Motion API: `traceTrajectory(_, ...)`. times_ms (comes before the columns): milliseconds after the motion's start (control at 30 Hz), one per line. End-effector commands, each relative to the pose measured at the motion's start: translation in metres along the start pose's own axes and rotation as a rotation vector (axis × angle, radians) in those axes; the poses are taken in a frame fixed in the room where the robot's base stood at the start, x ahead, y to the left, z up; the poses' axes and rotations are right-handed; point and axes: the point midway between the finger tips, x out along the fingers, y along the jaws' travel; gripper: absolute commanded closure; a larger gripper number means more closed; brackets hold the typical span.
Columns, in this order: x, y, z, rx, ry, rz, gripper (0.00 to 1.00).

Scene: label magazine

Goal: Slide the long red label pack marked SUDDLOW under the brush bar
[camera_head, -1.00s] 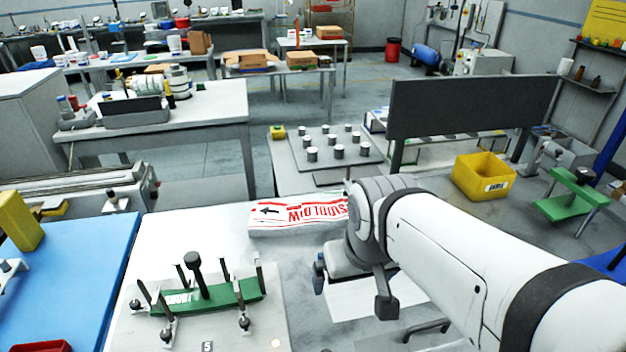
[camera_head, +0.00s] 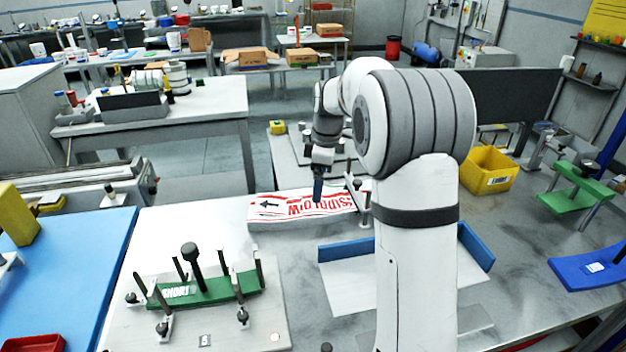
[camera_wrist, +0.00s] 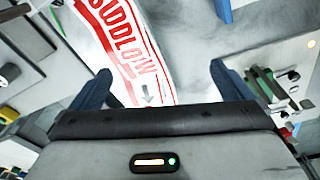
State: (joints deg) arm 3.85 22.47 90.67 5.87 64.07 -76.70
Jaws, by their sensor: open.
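The long label pack (camera_head: 285,207), white with red print reading SUDDLOW and a black arrow, lies flat on the pale table in the head view. It also shows in the wrist view (camera_wrist: 122,45), running up and left from between the fingers. My gripper (camera_head: 318,190) points down over the pack's middle, its blue fingertip overlapping the pack in the picture. In the wrist view my gripper (camera_wrist: 160,85) has its two blue fingers wide apart and holds nothing. Contact with the pack cannot be told. I cannot make out which part is the brush bar.
A green holder (camera_head: 180,294) marked SHORT, with several upright posts and a black knob, stands front left. A white tray with a blue wall (camera_head: 345,250) is partly behind my arm. A yellow bin (camera_head: 487,172) stands right. A peg plate (camera_head: 290,160) lies behind the pack.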

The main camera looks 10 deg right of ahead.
Motion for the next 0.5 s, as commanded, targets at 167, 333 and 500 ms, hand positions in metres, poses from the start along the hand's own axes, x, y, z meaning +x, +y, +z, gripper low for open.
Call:
traceTrajectory(167, 0.046, 0.046, -0.006, -0.212, 0.011, -0.043, 0.00)
traceTrajectory(333, 0.066, 0.065, -0.007, -0.320, 0.020, -0.060, 0.00)
traceTrajectory(500, 0.078, 0.067, -0.008, -0.341, 0.023, -0.064, 0.00)
